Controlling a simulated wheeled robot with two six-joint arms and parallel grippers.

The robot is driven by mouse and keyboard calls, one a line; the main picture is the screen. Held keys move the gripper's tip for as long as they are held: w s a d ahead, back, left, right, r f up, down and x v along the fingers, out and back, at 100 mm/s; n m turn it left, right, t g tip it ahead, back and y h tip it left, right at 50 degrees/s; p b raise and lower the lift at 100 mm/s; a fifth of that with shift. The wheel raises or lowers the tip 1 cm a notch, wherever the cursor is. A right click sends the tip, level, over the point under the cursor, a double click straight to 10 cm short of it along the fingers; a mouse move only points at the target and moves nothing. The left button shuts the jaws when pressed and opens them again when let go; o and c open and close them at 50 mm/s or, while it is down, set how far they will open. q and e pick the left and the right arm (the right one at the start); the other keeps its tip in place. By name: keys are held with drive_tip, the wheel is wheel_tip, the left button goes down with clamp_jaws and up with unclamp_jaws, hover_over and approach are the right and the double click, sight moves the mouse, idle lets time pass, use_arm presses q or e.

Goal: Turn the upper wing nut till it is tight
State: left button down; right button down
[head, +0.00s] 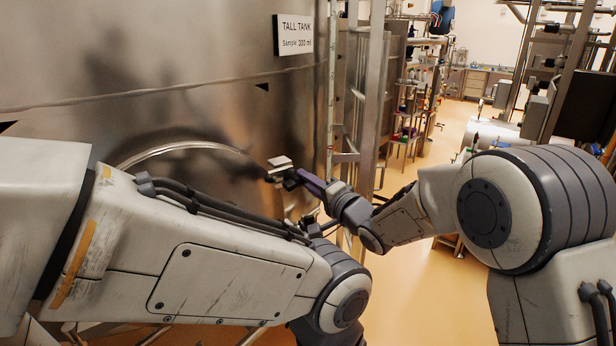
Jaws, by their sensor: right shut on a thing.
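My right gripper (276,173) is at the tank wall, by the right side of the round hatch rim (185,147). It is shut on a small pale metal piece (280,161), which looks like the upper wing nut, though its wings are too small and covered to make out. I cannot tell from this view how tight the nut is. My left arm crosses the front of the view from the left and hides the lower part of the hatch. My left gripper is not in view. I cannot make out a lower wing nut.
The steel tank (180,60) fills the left and carries a TALL TANK sign (294,33). A metal frame (370,110) stands right of the tank, close beyond my right gripper. Further back are a shelf rack (415,95) and open orange floor (452,135).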

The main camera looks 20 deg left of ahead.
drive_tip(key=shift+m+p, duration=0.35)
drive_tip(key=shift+m, duration=0.95)
drive_tip(key=shift+f+m, duration=0.1)
drive_tip(key=shift+m, duration=0.2)
drive_tip(key=c, duration=0.8)
unclamp_jaws()
drive_tip(key=shift+a, duration=0.15)
drive_tip(key=shift+f, duration=0.1)
drive_tip(key=b+v, duration=0.4)
drive_tip(key=v, duration=0.6)
drive_tip(key=shift+s+d+b, duration=0.15)
drive_tip(key=shift+d+b, duration=0.15)
drive_tip(key=shift+b, duration=0.05)
